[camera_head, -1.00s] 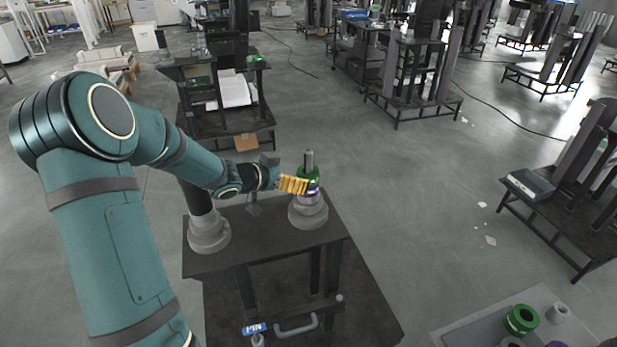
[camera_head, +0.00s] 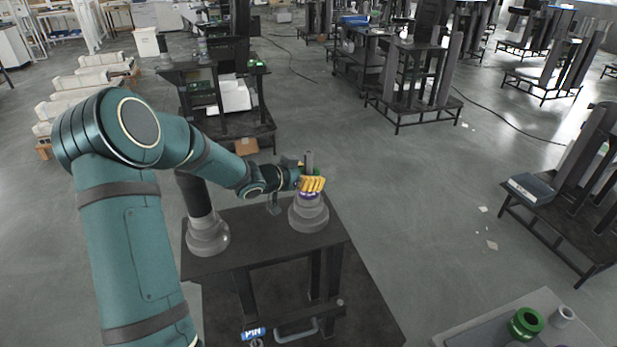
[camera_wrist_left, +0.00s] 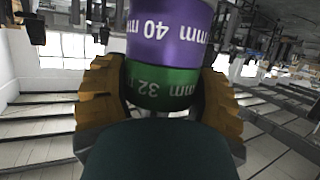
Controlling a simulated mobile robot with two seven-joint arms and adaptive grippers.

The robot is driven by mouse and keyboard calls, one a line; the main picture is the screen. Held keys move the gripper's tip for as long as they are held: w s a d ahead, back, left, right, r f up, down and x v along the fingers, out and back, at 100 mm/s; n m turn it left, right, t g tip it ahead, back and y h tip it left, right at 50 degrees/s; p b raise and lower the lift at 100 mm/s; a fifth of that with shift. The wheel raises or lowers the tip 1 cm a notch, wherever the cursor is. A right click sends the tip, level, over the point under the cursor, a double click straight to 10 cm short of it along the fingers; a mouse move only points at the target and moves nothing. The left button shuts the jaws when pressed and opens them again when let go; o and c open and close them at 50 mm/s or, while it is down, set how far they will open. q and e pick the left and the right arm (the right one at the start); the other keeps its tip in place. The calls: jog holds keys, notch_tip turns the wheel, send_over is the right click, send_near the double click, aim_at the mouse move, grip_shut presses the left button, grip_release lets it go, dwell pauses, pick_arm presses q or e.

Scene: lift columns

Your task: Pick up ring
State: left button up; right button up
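My left gripper (camera_head: 312,184) has yellow fingers and is at a grey upright post (camera_head: 309,159) on the near dark stand. In the left wrist view, a green ring marked 32 mm (camera_wrist_left: 165,88) sits between the yellow fingers, one on each side. Both fingers meet its outline; whether they press on it I cannot tell. A purple ring marked 40 mm (camera_wrist_left: 170,30) adjoins the green one. In the head view the purple ring (camera_head: 309,195) shows just below the fingers, above a stepped grey base (camera_head: 309,214). The fingers partly hide the green ring. My right gripper is out of view.
A second, dark post with a grey base (camera_head: 208,236) stands left on the same stand (camera_head: 262,228). A grey table (camera_head: 480,325) at the lower right holds another green ring (camera_head: 525,323) and a small grey cylinder (camera_head: 563,314). Open floor lies right of the stand.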

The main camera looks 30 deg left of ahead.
pick_arm(q)
jog(key=c, duration=0.3)
notch_tip(320, 180, up, 18)
jog(key=p, duration=0.7)
jog(key=shift+p, duration=0.3)
